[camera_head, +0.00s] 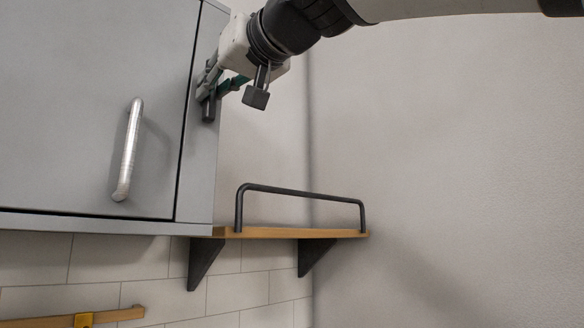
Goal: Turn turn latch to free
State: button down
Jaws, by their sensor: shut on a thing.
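The turn latch (208,112) is a small dark piece on the right frame of the grey cabinet, beside the door's edge. Its lower end shows below my fingers and points downward; the rest is hidden behind them. My gripper (209,88) comes in from the upper right and is shut on the latch. The grey cabinet door (80,100) sits flush and closed at the left. Its silver bar handle (128,150) stands upright to the left of the latch.
Below and right of the cabinet, a wooden wall shelf (290,233) has a dark rail (300,192) and dark brackets. The space before the right wall is clear below my arm.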

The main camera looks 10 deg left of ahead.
jog(key=shift+f, duration=0.15)
jog(key=c, duration=1.6)
grip_release()
jog(key=shift+o, duration=0.2)
jog(key=v, duration=1.2)
